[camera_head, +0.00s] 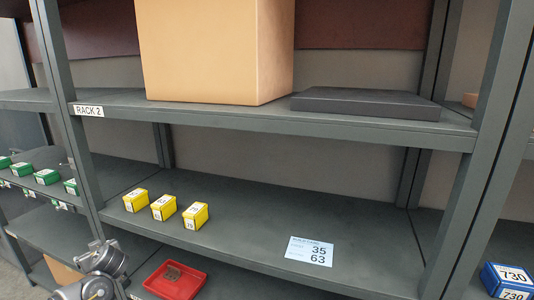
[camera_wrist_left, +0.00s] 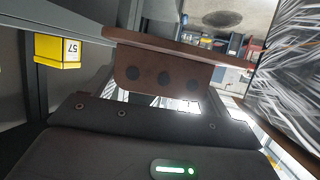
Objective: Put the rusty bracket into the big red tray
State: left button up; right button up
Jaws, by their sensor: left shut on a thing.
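The rusty bracket (camera_wrist_left: 163,78) shows in the left wrist view as a brown plate with a row of dark holes and a bent upper edge. My left gripper (camera_wrist_left: 165,100) is shut on it. In the head view only grey links of my left arm show at the lower left; the gripper and bracket are not visible there. The red tray (camera_head: 163,289) lies on the lower shelf at the bottom of the head view, partly cut off by the frame. A small dark brown patch is inside it; I cannot tell what it is. My right gripper is out of view.
Above the tray, the middle shelf (camera_head: 260,225) holds yellow boxes (camera_head: 164,207) and a white card (camera_head: 310,251). A large carton (camera_head: 215,50) and a dark flat slab (camera_head: 366,103) are on the upper shelf.

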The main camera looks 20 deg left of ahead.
pick_arm(q)
jog(key=w+d+r+m+t+h, duration=0.25)
jog(key=w+d, duration=0.25)
jog(key=d, duration=0.4)
jog(key=w+d+r+m+t+h, duration=0.1)
jog(key=w+d+r+m+t, duration=0.2)
jog(key=d, duration=0.5)
jog(key=w+d+r+m+t+h, duration=0.1)
jog(key=w+d+m+t, duration=0.1)
jog(key=w+d, duration=0.55)
jog(key=s+d+r+m+t+h, duration=0.1)
jog(key=d+r+m+h, duration=0.25)
jog(key=d, duration=0.65)
jog(key=s+d+r+m+t+h, duration=0.15)
jog(key=d+r, duration=0.35)
jog(key=d, duration=0.5)
jog(key=s+d+r+m+h, duration=0.1)
jog(key=d+r+m+h, duration=0.25)
jog(key=d, duration=0.65)
notch_tip(320, 180, down, 14)
jog(key=b, duration=1.4)
jog(key=shift+a+r+n, duration=0.2)
jog(key=shift+a+n, duration=0.2)
jog(key=shift+a, duration=0.05)
jog(key=shift+s+d, duration=0.1)
